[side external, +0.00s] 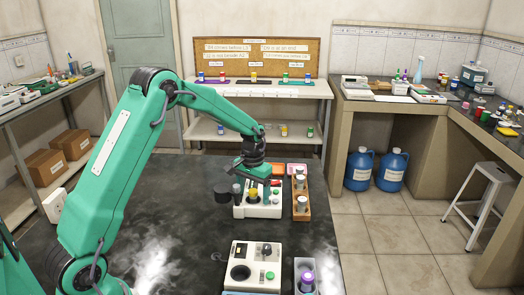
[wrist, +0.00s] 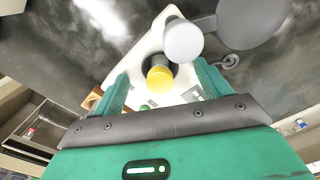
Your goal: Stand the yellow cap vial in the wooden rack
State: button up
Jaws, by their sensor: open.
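The yellow cap vial (side external: 253,194) stands at the white instrument (side external: 262,212) on the dark bench. In the wrist view its yellow cap (wrist: 160,80) shows between my two fingers, over a dark round well; its body is mostly hidden. My gripper (side external: 256,178) is open above the instrument, the fingers apart on either side of the cap with gaps visible.
A grey-white round knob or top (wrist: 183,42) and a dark disc (side external: 223,192) stand close to the vial. A second white instrument (side external: 238,278) and a purple-capped vial (side external: 307,277) in a holder are at the front. An orange tray (side external: 291,167) lies behind.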

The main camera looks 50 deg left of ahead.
aim_at(253, 191)
jog(key=c, duration=1.4)
jog(key=shift+r, duration=0.1)
jog(key=shift+r, duration=2)
jog(key=shift+r, duration=0.1)
notch_tip(253, 191, up, 6)
jog(key=w+d+m, duration=0.1)
jog(key=w+d, duration=0.3)
jog(key=w, duration=0.3)
jog(key=w+d+m, duration=0.1)
jog(key=w+d, duration=0.2)
jog(key=w, duration=0.4)
jog(key=shift+d+f, duration=0.2)
jog(key=shift+f, duration=2.25)
